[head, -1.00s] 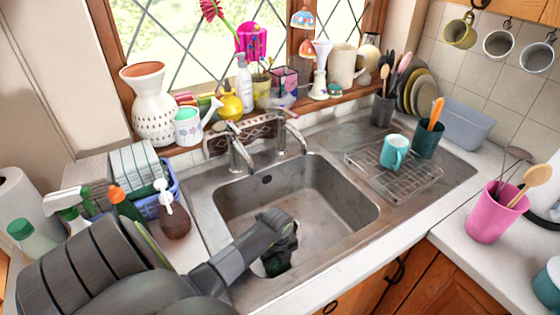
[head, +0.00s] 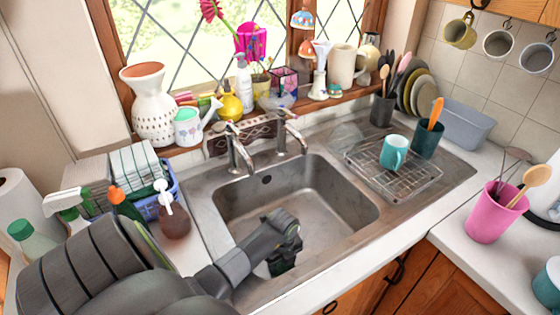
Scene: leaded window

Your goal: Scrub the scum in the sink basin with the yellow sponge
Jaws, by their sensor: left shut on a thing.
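The metal sink basin (head: 335,193) is in the middle of the head view, with greyish marks on its walls and floor. My left arm reaches in from the lower left, and my left gripper (head: 282,262) points down inside the basin near its front wall. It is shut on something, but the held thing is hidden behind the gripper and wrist. No yellow sponge shows clearly. My right gripper is not in view.
Two taps (head: 283,135) stand behind the basin. A wire rack (head: 402,186) with a teal mug (head: 394,152) is on the right drainer. A brown soap bottle (head: 174,218) and spray bottles stand left. The pink pot (head: 495,212) is at right.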

